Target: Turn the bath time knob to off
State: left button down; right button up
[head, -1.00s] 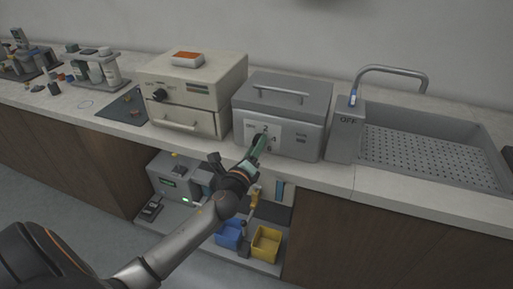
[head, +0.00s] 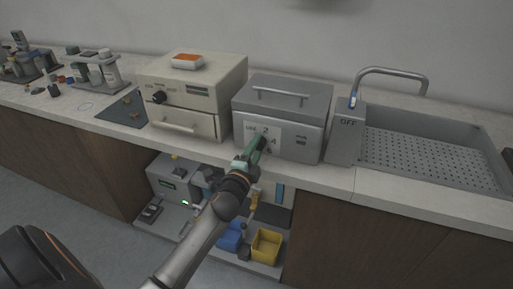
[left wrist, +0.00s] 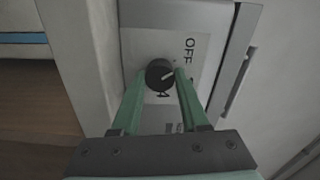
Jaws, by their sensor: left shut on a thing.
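The bath is a grey lidded box (head: 300,90) on the counter, with a white dial label (head: 252,128) on its front. In the left wrist view, the round dark knob (left wrist: 160,73) sits on this label, with OFF (left wrist: 189,50) printed up and right of it and a 4 below it. The knob's pale pointer line points right and slightly up. My left gripper (head: 261,142) is shut on the knob, its green fingers (left wrist: 160,82) on either side. The fingers hide the knob in the head view. My right gripper is not in view.
A cream oven-like unit (head: 200,80) stands left of the bath. A grey post (head: 346,135) marked OFF and a perforated sink (head: 425,150) are at its right. Blue (head: 230,238) and yellow (head: 266,246) bins sit on the low shelf beneath.

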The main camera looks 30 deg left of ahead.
pick_arm(q)
jog(key=shift+n, duration=0.5)
jog(key=c, duration=0.8)
grip_release()
jog(key=shift+c, duration=0.2)
jog(key=o, duration=0.4)
jog(key=shift+o, duration=0.2)
jog(key=shift+s+d, duration=0.15)
jog(key=shift+s, duration=0.45)
jog(key=v, duration=1.1)
jog(key=shift+s, duration=0.15)
